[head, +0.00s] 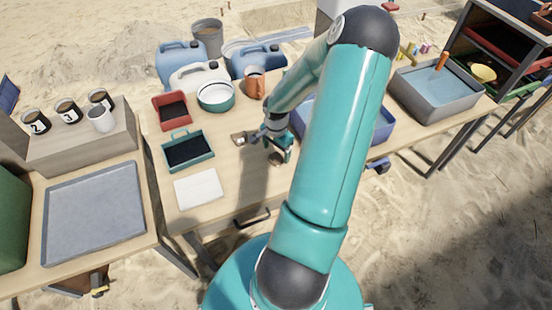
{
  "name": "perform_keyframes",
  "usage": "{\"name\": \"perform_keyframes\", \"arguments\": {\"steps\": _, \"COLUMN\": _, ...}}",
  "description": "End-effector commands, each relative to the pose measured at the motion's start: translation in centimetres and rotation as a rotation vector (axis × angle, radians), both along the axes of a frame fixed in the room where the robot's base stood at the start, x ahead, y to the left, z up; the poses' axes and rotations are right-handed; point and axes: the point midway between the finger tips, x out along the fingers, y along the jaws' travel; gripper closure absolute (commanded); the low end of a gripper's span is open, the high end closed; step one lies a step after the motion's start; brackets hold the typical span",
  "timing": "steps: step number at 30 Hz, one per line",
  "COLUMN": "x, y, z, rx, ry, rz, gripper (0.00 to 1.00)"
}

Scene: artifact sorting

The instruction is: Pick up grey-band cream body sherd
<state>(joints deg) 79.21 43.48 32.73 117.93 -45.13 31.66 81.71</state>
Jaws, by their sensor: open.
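My gripper (283,153) is low over the middle of the wooden table, pointing down, its jaws open. A small brownish piece (275,160) lies on the table just below and beside it. Another small tan piece (238,138) lies to the left of the gripper. Both are too small here to show a grey band or a cream body, so I cannot tell which is the grey-band cream body sherd. My arm hides the table right of the gripper.
Around the gripper are a teal tray (188,139), a red tray (172,99), a white sheet (198,189), a teal-rimmed bowl (216,108), an orange mug (255,86) and a blue bin (384,127). A water basin (462,99) stands right, a grey tray (60,240) left.

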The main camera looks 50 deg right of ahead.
Motion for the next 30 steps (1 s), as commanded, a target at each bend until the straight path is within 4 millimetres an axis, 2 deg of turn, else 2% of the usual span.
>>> {"name": "perform_keyframes", "arguments": {"steps": 3, "x": 0.1, "y": 0.1, "z": -1.8, "rx": 0.002, "ry": 0.001, "rz": 0.001, "gripper": 0.22}}
{"name": "perform_keyframes", "arguments": {"steps": 6, "x": 0.2, "y": 0.1, "z": -2.5, "rx": 0.001, "ry": 0.0, "rz": 0.001, "gripper": 0.22}}
{"name": "perform_keyframes", "arguments": {"steps": 13, "x": 0.2, "y": 0.1, "z": -2.6, "rx": -0.001, "ry": -0.001, "rz": 0.0, "gripper": 0.22}}
{"name": "perform_keyframes", "arguments": {"steps": 14, "x": 0.2, "y": 0.1, "z": -2.6, "rx": -0.001, "ry": -0.001, "rz": 0.0, "gripper": 0.26}}
{"name": "perform_keyframes", "arguments": {"steps": 18, "x": 0.2, "y": 0.1, "z": -2.6, "rx": -0.001, "ry": -0.001, "rz": 0.0, "gripper": 0.54}}
{"name": "perform_keyframes", "arguments": {"steps": 21, "x": 0.2, "y": 0.1, "z": -2.6, "rx": -0.001, "ry": 0.0, "rz": 0.0, "gripper": 0.7}}
{"name": "perform_keyframes", "arguments": {"steps": 30, "x": 0.2, "y": 0.0, "z": -2.5, "rx": -0.001, "ry": 0.0, "rz": 0.0, "gripper": 0.7}}
